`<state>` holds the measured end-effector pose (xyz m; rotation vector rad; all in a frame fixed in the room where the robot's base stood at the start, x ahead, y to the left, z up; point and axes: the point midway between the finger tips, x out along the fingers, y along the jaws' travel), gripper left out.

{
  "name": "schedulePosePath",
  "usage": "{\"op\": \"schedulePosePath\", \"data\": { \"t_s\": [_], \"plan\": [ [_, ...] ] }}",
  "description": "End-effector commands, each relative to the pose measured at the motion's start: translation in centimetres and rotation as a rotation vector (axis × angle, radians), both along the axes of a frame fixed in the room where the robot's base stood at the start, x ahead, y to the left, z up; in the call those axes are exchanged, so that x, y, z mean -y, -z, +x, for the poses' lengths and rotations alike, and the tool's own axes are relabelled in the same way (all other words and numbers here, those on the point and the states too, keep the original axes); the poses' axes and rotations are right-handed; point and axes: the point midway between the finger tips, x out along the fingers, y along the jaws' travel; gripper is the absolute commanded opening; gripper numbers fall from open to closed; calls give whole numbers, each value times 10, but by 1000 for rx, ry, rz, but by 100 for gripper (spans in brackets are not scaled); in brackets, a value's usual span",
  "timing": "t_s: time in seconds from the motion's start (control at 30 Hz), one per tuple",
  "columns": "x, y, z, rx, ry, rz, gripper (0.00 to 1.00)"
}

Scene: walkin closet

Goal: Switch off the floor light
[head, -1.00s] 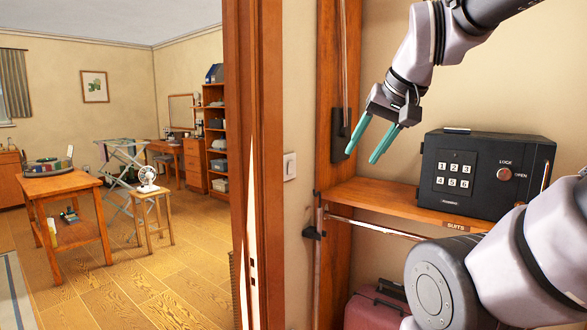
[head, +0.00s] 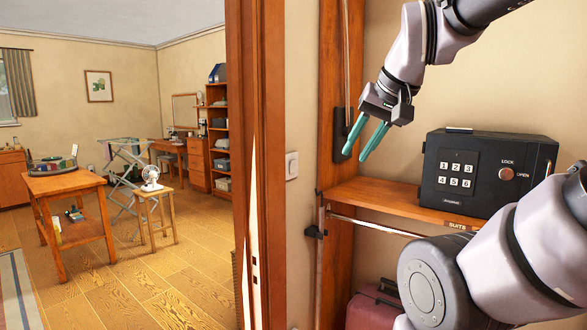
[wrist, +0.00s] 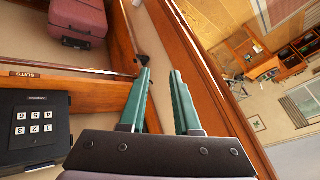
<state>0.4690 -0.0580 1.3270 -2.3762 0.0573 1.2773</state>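No floor light is recognisable in these views. A white wall switch (head: 291,166) is on the narrow strip of wall between the wooden door frame and the closet shelving; whether it belongs to a floor light cannot be told. My gripper (head: 355,155) has two teal fingers, apart with nothing between them. In the head view it appears to the right of the switch, in front of the closet upright. In the wrist view the fingers (wrist: 160,72) point toward the closet's wooden edge, and the switch is not discernible there.
A black safe (head: 485,180) stands on the closet shelf (head: 385,202) at right, with a red suitcase (head: 372,310) below. The door frame (head: 250,120) separates the closet from a room with a wooden table (head: 65,186) and a stool (head: 155,195) bearing a fan.

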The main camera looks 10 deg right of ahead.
Motion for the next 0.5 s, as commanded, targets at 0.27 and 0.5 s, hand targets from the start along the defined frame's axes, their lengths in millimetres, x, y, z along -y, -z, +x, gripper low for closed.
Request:
{"op": "schedulePosePath", "data": {
  "t_s": [0.27,0.5],
  "plan": [
    [5,-7,44,-12,73,-7,0],
    [7,-8,131,-8,200,1,0]
  ]
}}
